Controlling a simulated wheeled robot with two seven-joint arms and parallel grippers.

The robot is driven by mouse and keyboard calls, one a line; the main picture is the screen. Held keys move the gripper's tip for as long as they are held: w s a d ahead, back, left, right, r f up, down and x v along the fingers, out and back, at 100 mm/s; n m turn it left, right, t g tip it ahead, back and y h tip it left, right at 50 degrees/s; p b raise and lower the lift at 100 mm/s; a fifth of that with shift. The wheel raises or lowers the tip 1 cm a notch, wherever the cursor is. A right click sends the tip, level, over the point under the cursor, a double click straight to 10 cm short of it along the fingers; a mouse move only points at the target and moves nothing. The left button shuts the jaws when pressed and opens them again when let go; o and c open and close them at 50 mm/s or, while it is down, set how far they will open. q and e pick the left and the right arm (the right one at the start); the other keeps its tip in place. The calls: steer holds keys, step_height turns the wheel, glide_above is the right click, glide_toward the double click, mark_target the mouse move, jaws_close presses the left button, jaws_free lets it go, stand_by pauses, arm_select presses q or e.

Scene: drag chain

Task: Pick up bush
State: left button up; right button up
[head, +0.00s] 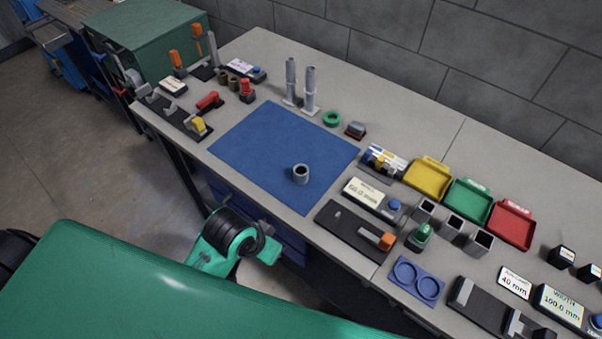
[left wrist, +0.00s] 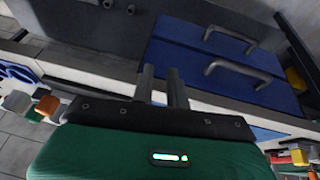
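The bush (head: 300,174) is a short grey hollow cylinder. It stands upright on the blue mat (head: 262,140), near the mat's front right part. In the left wrist view my left gripper (left wrist: 162,76) shows two grey fingers with a gap between them and nothing held. The fingers point toward blue drawers below the table edge. The bush cannot be made out in that view. In the head view a green and black part of my arm is in front of the table, apart from the bush; no fingertips show. My right gripper is not in view.
Two grey posts (head: 310,92), a green ring (head: 332,118) and a small block (head: 355,130) stand behind the mat. Black fixtures (head: 355,232) lie to its right, with yellow (head: 427,178), green and red trays beyond. Blue drawers (left wrist: 215,75) are under the table. The mat around the bush is clear.

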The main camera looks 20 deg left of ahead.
arm_select(q)
steer(key=w+d+r+m, duration=0.1)
steer(key=w+d, duration=0.1)
steer(key=w, duration=0.2)
steer(key=w+d+r+g, duration=0.1)
steer(key=w+d, duration=0.1)
steer(key=w, duration=0.1)
steer(key=w+d+r+m+h, duration=0.1)
steer(key=w+d+r, duration=0.1)
steer(key=w, duration=0.2)
steer(key=shift+w+d+m+g, duration=0.3)
steer(key=shift+w+d, duration=0.05)
steer(key=w+a+r+g+y, duration=0.1)
steer(key=w+a+r+y, duration=0.2)
steer(key=w, duration=0.4)
steer(key=n+g, duration=0.1)
steer(key=n, duration=0.1)
glide_toward(296, 166)
step_height(296, 166, down, 4)
steer(key=shift+f+p, duration=0.2)
steer(key=shift+p, duration=0.7)
step_height(296, 166, down, 2)
steer(key=shift+d+f, duration=0.1)
step_height(296, 166, down, 4)
steer(key=shift+f+p, duration=0.1)
steer(key=shift+p, duration=0.55)
steer(key=shift+f, duration=0.15)
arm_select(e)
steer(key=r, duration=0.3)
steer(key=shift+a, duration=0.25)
